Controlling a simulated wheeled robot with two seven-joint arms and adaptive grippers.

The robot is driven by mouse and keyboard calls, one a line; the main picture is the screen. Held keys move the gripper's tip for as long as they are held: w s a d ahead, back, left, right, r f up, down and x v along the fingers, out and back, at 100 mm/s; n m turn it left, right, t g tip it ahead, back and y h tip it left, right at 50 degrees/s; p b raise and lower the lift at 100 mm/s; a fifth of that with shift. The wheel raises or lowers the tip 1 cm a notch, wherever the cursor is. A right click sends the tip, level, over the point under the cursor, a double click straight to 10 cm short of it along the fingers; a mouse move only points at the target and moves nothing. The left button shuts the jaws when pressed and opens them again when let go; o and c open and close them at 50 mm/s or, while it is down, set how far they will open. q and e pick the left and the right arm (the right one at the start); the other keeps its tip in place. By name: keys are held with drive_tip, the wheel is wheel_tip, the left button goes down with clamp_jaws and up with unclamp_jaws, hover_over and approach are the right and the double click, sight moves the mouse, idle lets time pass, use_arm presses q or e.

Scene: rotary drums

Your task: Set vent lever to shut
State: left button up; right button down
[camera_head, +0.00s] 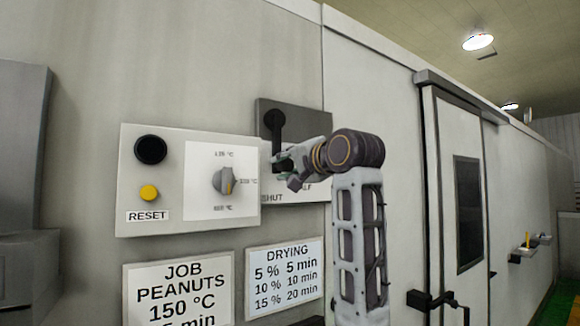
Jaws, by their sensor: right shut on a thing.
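The vent lever (274,130) is a black handle on a dark grey and white plate (300,118), right of the control panel. Its round pivot is near the top of the plate and the handle hangs down, close to vertical. The label SHUT (272,198) shows at the plate's lower left. A partly covered label ending in "LF" shows farther right. My right gripper (281,165) is shut on the lower part of the lever. The gripper and wrist hide the lever's tip and much of the plate. My left gripper is not in view.
The control panel (200,135) left of the lever has a black button (150,149), a yellow RESET button (149,193) and a temperature dial (224,181). Two signs (284,274) are on the wall below. A door (458,120) with a dark window is at right.

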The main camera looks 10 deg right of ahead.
idle(0.4)
drive_tip(key=c, duration=1.1)
unclamp_jaws()
drive_tip(key=shift+o, duration=0.2)
drive_tip(key=v, duration=1.2)
drive_tip(key=shift+f, duration=0.1)
